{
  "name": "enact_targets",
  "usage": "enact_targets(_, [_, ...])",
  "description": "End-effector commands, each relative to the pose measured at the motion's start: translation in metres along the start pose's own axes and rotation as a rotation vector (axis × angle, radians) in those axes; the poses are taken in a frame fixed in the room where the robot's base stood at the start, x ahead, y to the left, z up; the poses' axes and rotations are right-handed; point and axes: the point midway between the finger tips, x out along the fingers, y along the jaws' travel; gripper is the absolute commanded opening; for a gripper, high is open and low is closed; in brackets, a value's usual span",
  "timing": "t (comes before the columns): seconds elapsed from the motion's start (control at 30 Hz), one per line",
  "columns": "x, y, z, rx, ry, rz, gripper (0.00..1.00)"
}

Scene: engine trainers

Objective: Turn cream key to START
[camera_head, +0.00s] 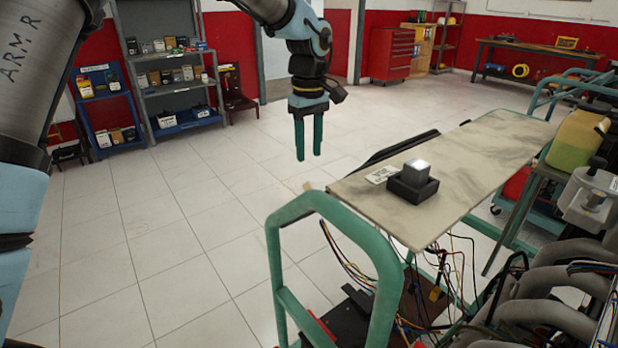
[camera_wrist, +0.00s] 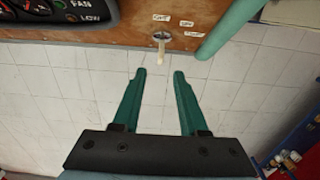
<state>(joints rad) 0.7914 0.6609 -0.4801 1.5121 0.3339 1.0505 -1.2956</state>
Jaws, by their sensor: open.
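The cream key (camera_wrist: 161,49) shows in the wrist view at the top middle, sitting in a round metal switch (camera_wrist: 163,35) on a brown panel (camera_wrist: 120,33). Small white labels surround the switch; their print is too small to read surely. My gripper (camera_wrist: 159,72) is open, with two green fingers apart and nothing between them. In the picture, the key lies just beyond the fingertips, roughly centred on the gap, and they appear apart from it. In the head view my gripper (camera_head: 309,158) hangs fingers-down left of the engine trainer; the key cannot be made out there.
A green tube frame (camera_head: 335,205) stands near the gripper, with loose wires below. A flat board (camera_head: 480,160) carries a dark block (camera_head: 412,187) with a pale cube. In the wrist view a green tube (camera_wrist: 228,28) runs right of the switch and a FAN/LOW control panel (camera_wrist: 60,15) lies left.

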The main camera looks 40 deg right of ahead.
Motion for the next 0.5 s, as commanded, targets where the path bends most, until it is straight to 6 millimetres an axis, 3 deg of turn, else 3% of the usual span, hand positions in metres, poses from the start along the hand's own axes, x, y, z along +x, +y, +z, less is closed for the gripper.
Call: enact_targets(0.5, [0.085, -0.002, 0.0, 0.001, -0.003, -0.003, 0.42])
